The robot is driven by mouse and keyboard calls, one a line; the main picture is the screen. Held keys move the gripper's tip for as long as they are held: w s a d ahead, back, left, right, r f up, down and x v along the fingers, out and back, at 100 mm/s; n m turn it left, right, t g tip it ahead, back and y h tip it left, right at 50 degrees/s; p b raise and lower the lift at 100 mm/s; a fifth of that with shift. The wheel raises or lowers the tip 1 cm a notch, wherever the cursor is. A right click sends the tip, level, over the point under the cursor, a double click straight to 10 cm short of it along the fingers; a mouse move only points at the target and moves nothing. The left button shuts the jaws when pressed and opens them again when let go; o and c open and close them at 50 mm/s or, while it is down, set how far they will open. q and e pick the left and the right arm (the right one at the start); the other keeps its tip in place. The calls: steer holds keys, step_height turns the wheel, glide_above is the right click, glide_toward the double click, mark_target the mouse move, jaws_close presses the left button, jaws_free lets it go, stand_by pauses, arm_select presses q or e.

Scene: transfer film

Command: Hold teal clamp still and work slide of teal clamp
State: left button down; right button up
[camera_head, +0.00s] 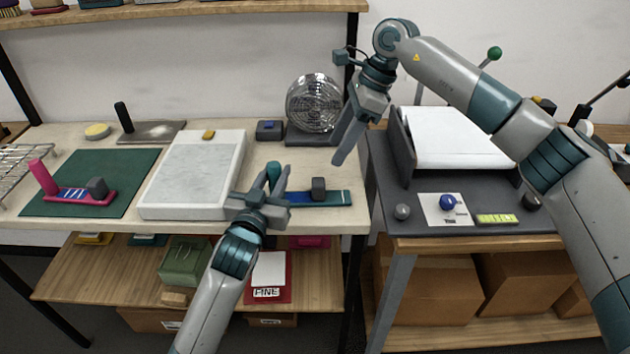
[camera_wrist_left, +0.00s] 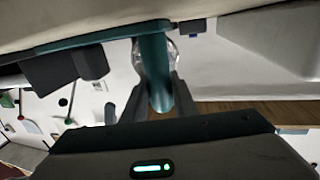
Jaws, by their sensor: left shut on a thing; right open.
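The teal clamp (camera_head: 300,198) lies near the front edge of the wooden table, its flat bar pointing right. Its upright teal handle (camera_head: 273,171) is between the fingers of my left gripper (camera_head: 268,186), which is shut on it. In the left wrist view the handle (camera_wrist_left: 154,70) stands between the two fingers of the left gripper (camera_wrist_left: 158,100). The dark grey slide (camera_head: 319,186) sits on the bar, right of the handle; it also shows in the left wrist view (camera_wrist_left: 91,62). My right gripper (camera_head: 346,140) is open and empty, raised above and right of the clamp.
A white stone slab (camera_head: 193,180) is just left of the left gripper. A pink clamp (camera_head: 70,195) lies on a green mat (camera_head: 125,170). A metal fan (camera_head: 314,103) stands behind. A grey console (camera_head: 395,170) stands right, with knobs and a white sheet.

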mark_target(319, 181)
steer(key=x, duration=1.2)
stand_by(0.3)
